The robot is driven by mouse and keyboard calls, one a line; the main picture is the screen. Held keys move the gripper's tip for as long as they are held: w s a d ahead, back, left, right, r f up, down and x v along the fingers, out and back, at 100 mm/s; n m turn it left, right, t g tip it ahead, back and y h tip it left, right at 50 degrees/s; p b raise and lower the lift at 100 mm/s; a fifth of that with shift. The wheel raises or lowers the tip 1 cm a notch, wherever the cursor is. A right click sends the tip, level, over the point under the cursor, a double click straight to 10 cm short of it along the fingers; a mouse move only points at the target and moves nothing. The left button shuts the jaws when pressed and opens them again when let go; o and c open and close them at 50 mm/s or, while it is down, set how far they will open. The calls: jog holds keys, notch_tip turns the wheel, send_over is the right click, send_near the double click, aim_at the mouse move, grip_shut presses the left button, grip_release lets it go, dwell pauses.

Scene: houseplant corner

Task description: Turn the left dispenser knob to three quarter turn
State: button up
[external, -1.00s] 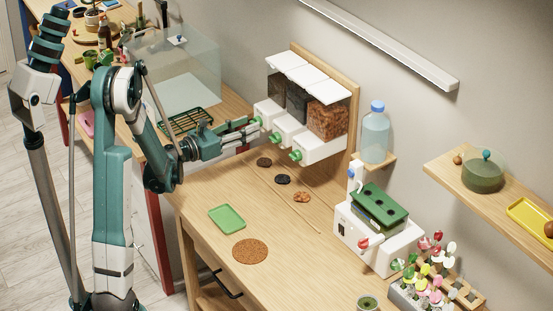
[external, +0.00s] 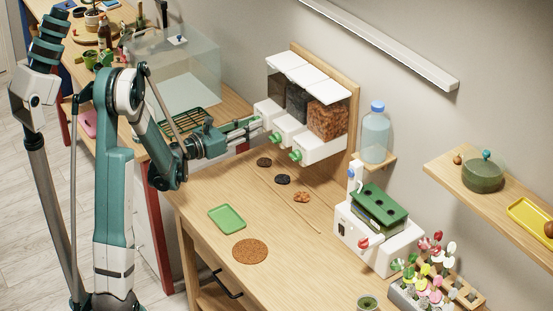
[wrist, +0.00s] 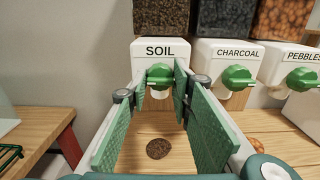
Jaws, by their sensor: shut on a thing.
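The left dispenser, labelled SOIL (wrist: 162,51), is a white box with a dark-filled clear bin above it. Its green knob (wrist: 160,76) sits on the front face, between my fingertips. My gripper (wrist: 160,88) is shut on this knob, one green finger pad at each side. The knob's exact turn angle is hard to read, as the pads cover its sides. In the external view my gripper (external: 258,124) reaches the leftmost dispenser (external: 267,109) from the left, and the fingers largely hide its knob.
The CHARCOAL knob (wrist: 237,77) and PEBBLES knob (wrist: 301,79) are close at the right. A small soil heap (wrist: 158,149) lies on the wooden bench below. A green tray (external: 227,217) and a round cork mat (external: 250,251) lie nearer the front. A glass tank (external: 185,75) stands behind my arm.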

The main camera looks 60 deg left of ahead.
jog(key=shift+m, duration=0.6)
jog(key=o, duration=0.9)
jog(key=shift+s, duration=6)
